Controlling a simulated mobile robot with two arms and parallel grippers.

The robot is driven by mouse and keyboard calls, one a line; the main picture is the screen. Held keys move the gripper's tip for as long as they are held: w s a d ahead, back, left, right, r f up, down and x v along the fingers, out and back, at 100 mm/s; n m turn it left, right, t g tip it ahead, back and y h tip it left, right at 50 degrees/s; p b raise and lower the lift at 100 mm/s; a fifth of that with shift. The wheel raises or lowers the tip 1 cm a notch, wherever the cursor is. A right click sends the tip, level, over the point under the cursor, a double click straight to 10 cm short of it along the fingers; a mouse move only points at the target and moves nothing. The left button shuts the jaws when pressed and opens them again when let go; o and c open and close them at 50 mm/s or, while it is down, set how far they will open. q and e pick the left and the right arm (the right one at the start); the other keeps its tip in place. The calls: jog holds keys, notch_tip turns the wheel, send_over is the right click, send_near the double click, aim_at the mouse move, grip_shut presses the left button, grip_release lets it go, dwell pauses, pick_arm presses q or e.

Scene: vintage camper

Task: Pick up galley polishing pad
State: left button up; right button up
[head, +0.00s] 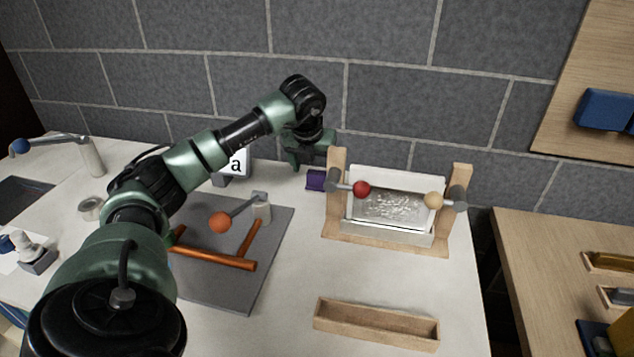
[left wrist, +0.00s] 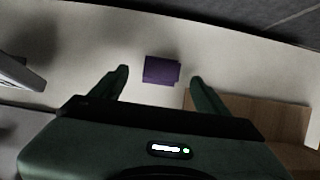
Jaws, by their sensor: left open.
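A small purple block, which looks like the polishing pad (head: 316,180), lies on the white counter just left of the wooden frame. It also shows in the left wrist view (left wrist: 161,70), ahead of and between my open fingers, with clear counter around it. My left gripper (head: 309,160) is above and close to the pad, near the back wall. In the left wrist view my left gripper (left wrist: 160,84) is open and empty, with a finger on each side of the pad and apart from it. My right gripper is not in view.
A wooden frame (head: 336,222) with a metal tray and knobbed levers stands right of the pad. A sign with an "a" (head: 239,163) stands to the left. A grey mat (head: 215,290) with orange bars and an empty wooden tray (head: 375,325) lie nearer. The tiled wall is close behind.

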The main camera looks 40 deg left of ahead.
aim_at(317, 173)
pick_arm(q)
jog(key=x, duration=0.2)
jog(key=p+x, duration=0.1)
jog(key=x, duration=0.1)
jog(key=shift+w+a+f, duration=0.1)
jog(key=shift+w+f, duration=0.2)
jog(key=shift+w, duration=0.05)
jog(key=c, duration=1.5)
jog(key=shift+o, duration=0.2)
notch_tip(317, 173, up, 20)
jog(key=b, duration=0.1)
jog(key=o, duration=0.5)
jog(key=c, duration=0.3)
